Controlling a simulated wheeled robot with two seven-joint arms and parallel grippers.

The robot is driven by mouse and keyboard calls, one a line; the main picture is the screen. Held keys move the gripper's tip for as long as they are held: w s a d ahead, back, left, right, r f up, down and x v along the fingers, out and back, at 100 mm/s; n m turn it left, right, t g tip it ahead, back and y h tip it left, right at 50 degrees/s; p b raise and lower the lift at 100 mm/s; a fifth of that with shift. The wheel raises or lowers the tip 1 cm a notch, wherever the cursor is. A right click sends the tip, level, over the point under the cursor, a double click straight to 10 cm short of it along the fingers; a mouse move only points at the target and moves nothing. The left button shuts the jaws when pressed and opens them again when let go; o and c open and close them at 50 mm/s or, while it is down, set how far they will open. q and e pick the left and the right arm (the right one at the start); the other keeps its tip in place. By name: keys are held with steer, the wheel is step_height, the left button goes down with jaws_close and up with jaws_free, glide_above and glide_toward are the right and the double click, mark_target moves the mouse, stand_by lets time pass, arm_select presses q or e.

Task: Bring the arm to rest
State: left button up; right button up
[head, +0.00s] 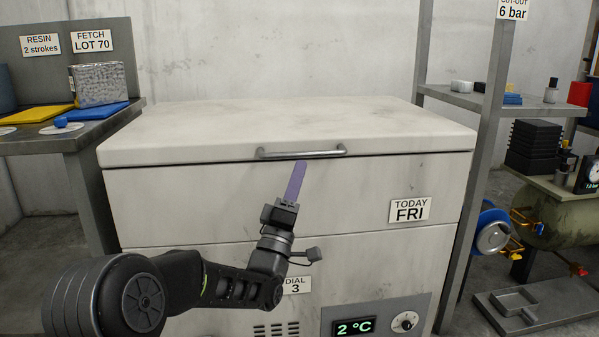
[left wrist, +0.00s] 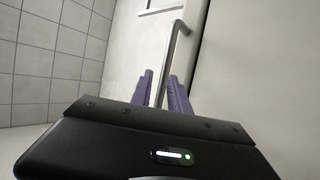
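My left arm comes in from the left in the head view, and its gripper (head: 295,182) points up at the front of the white chest freezer (head: 160,200), just below the lid handle (head: 302,153). The freezer lid (head: 270,125) is down. My right gripper is not in view.
A side table (head: 60,142) with yellow and blue mats and a wrapped block (head: 98,84) stands at the left. A metal rack (head: 487,140) stands at the right, with a compressor tank (head: 560,222) and a floor tray (head: 540,308) beyond. A temperature display (head: 354,327) is low on the freezer.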

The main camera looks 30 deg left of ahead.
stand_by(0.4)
